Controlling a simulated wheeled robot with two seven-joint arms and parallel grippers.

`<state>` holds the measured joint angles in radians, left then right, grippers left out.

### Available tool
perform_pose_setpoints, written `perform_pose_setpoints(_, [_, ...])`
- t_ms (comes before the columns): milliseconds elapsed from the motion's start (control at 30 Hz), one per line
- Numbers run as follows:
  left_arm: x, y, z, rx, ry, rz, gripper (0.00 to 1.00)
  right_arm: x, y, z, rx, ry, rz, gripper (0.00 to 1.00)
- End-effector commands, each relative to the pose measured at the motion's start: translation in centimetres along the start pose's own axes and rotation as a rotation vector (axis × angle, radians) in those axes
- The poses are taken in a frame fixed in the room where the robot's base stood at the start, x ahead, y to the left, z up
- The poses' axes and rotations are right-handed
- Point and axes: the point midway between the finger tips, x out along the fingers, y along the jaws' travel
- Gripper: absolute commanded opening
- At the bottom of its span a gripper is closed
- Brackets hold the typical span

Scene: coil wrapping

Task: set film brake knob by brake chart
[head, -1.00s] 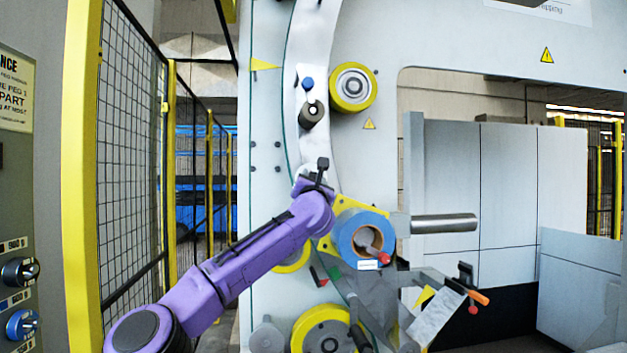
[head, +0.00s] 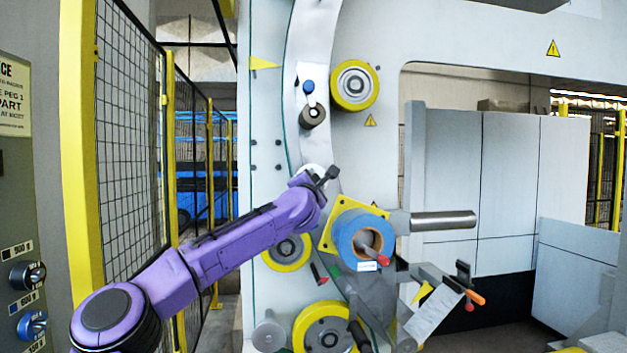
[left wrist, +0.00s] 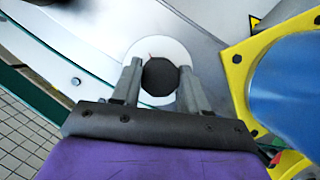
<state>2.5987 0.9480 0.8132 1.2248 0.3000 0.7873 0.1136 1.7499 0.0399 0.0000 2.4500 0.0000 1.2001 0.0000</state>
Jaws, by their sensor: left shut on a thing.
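The brake knob (left wrist: 160,86) is a dark round knob on a white disc (left wrist: 150,47) in the left wrist view. My left gripper (left wrist: 160,72) has one finger on each side of it and is shut on it. In the head view my left gripper (head: 326,178) is at the white disc (head: 312,171), and the knob is hidden there. A blue film roll (head: 346,238) sits on a yellow plate (head: 325,240) just below and right of the gripper. My right gripper is not in view. No brake chart can be made out.
A yellow and dark roller (head: 354,85) and a dark peg (head: 313,115) are above. A metal bar (head: 444,220) sticks out right of the film roll. A mesh fence (head: 130,150) and a panel with knobs (head: 22,230) stand at the left.

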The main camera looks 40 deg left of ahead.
Motion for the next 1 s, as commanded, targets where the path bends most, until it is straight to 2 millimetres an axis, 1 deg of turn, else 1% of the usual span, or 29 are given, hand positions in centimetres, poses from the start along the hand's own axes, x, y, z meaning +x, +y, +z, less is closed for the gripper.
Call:
perform_pose_setpoints(367, [0.0,0.1,0.0,0.003,0.000,0.000,0.13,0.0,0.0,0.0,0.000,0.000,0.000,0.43])
perform_pose_setpoints(400, [0.0,0.1,0.0,0.003,0.000,0.000,0.54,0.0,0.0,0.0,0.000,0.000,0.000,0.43])
perform_pose_setpoints(433, [0.0,0.1,0.0,0.003,0.000,0.000,0.63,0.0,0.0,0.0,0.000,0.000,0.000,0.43])
perform_pose_setpoints(467, [0.0,0.1,0.0,0.003,0.000,0.000,0.69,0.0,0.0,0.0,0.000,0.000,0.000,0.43])
perform_pose_setpoints(767, [-0.2,0.0,-0.1,0.002,0.000,0.000,0.69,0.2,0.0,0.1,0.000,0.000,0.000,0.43])
perform_pose_setpoints(867, [-1.6,-0.3,-0.2,0.001,-0.003,0.002,0.69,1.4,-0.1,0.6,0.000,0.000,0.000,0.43])
perform_pose_setpoints(1000, [-5.0,-0.5,-0.4,-0.001,-0.005,0.003,0.69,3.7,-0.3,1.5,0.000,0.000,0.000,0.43])
